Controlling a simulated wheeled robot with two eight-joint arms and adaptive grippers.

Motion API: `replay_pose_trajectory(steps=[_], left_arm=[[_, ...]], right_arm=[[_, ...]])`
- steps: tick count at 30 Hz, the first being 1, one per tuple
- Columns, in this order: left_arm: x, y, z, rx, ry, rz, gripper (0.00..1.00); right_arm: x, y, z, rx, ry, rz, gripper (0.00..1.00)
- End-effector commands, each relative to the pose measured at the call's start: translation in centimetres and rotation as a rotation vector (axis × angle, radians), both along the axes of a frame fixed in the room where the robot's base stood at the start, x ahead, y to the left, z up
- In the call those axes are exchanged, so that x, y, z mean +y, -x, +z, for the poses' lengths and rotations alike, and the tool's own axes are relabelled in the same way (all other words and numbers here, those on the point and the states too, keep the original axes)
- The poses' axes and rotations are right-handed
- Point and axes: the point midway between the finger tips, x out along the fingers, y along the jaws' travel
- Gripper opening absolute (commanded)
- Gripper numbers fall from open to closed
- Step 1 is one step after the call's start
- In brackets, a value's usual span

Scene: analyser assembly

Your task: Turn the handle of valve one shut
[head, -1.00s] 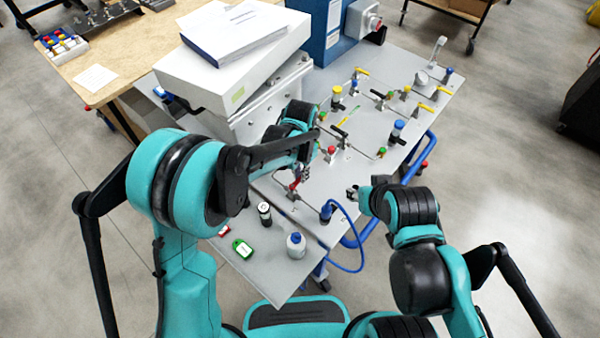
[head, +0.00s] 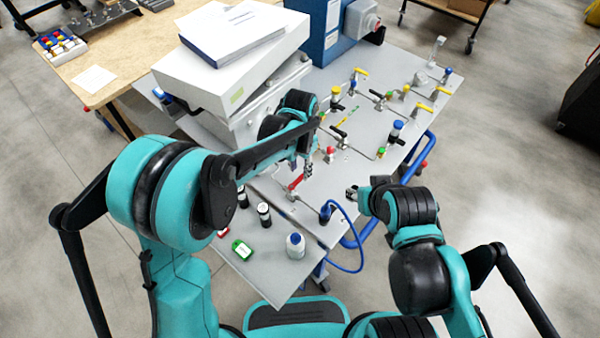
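A red valve handle (head: 296,183) stands on the near part of the grey panel table; no readable label shows which valve is valve one. My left gripper (head: 307,172) is low over the panel, just beyond and right of the red handle's far end. Its fingers are small and seen edge-on, so I cannot tell whether they are open or touch the handle. My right gripper (head: 351,193) is to the right, near the panel's right edge, with its fingertips apart and nothing between them.
Several yellow-handled valves (head: 361,71) and black-handled valves stand farther back. A blue hose (head: 359,240) loops off the near right edge. A white box (head: 215,80) stands behind my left arm.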

Motion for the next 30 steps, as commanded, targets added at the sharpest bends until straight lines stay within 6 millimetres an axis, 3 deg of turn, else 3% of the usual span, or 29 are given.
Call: replay_pose_trajectory(steps=[6,12,30], left_arm=[[0.0,0.0,4.9,0.000,0.000,0.000,0.34],[0.0,0.0,7.9,0.000,0.000,-0.001,0.34],[0.0,0.0,8.7,0.000,0.000,-0.001,0.34]], right_arm=[[0.0,0.0,0.0,0.000,0.000,0.000,0.40],[0.0,0.0,0.0,0.000,0.000,0.000,0.40],[0.0,0.0,0.0,0.000,0.000,0.000,0.40]])
